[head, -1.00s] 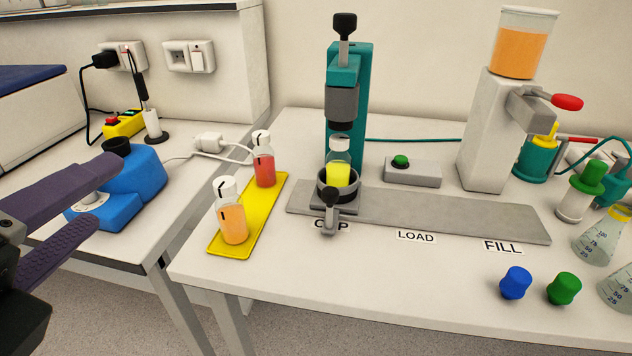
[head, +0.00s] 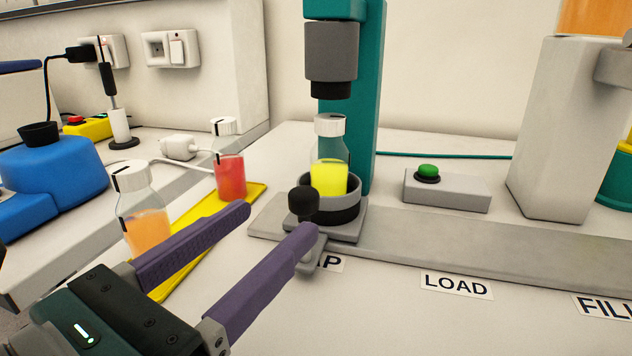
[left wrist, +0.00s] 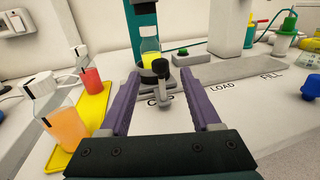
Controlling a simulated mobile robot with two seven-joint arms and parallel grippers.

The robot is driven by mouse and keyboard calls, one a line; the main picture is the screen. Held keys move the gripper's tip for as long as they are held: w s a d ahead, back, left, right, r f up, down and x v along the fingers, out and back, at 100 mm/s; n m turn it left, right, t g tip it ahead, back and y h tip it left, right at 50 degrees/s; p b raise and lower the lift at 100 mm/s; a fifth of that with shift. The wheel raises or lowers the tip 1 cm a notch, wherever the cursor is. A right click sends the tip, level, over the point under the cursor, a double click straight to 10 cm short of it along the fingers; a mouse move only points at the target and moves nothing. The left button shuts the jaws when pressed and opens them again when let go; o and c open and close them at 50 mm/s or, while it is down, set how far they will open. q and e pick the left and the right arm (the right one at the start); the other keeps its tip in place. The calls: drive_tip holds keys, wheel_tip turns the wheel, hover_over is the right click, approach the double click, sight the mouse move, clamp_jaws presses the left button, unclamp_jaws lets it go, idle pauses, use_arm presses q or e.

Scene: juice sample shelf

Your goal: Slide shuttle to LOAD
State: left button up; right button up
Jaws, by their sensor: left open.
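The shuttle (head: 348,231) is a grey sliding block with a round cup, standing at the CAP end of the grey rail (head: 450,244), below the teal capping press (head: 366,110). A bottle of yellow juice with a white cap (head: 329,172) stands upright in the cup. The shuttle's black-knobbed handle (head: 304,202) points toward me. My left gripper (head: 278,222) is open, its purple fingers just short of the handle. In the left wrist view the handle (left wrist: 163,85) appears between the two fingers (left wrist: 165,90). The LOAD label (head: 457,285) lies right of the shuttle. My right gripper is out of view.
A yellow tray (head: 246,196) with an orange bottle (head: 143,215) and a red bottle (head: 229,170) stands left of the shuttle, close to my left fingers. A grey box with a green button (head: 447,190) stands behind the rail. The rail right of the shuttle is clear.

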sight(296, 202)
use_arm(q)
drive_tip(key=x, duration=0.7)
drive_tip(key=shift+s, duration=0.1)
clamp_jaws()
idle(0.3)
idle(0.9)
